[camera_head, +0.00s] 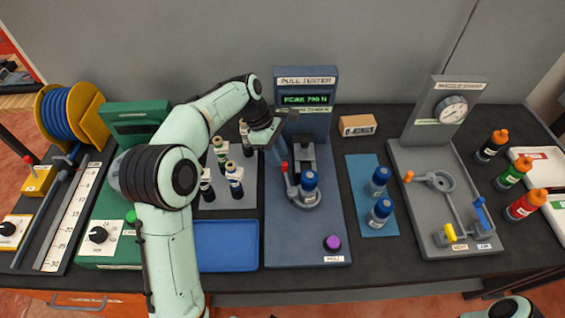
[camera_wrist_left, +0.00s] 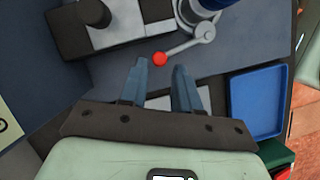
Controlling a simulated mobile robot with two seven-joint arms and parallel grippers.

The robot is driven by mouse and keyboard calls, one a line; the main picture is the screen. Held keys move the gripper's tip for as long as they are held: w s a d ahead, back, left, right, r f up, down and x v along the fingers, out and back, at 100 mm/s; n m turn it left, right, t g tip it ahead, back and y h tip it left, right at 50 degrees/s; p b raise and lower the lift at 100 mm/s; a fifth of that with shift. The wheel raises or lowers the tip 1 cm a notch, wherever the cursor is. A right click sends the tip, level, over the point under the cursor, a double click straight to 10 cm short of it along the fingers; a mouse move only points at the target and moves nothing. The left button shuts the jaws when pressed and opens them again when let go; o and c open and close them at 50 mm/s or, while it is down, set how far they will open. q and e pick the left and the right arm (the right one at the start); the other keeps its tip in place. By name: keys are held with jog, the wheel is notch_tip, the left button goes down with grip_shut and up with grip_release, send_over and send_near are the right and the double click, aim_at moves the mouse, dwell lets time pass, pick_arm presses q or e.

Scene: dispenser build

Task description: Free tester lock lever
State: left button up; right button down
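The pull tester (camera_head: 308,240) is a blue-grey stand with a lit display. Its lock lever has a red knob (camera_head: 284,165) and a grey arm leading to the round holder, where a blue-capped bottle (camera_head: 309,183) stands. In the left wrist view the red knob (camera_wrist_left: 160,59) lies just beyond and between my fingertips, and the lever arm (camera_wrist_left: 186,46) runs up right to its pivot. My left gripper (camera_head: 279,150) is above and beside the knob. In the left wrist view its two fingers (camera_wrist_left: 160,78) are apart with nothing between them. My right gripper is out of the picture.
A blue tray (camera_head: 226,246) and a rack with several small bottles (camera_head: 220,150) lie left of the tester. Two blue-capped bottles stand on a blue mat (camera_head: 362,170) to the right. A purple button (camera_head: 332,242) is at the tester's front. The gauge stand (camera_head: 440,200) is farther right.

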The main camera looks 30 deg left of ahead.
pick_arm(q)
jog(key=shift+x, duration=1.75)
grip_shut()
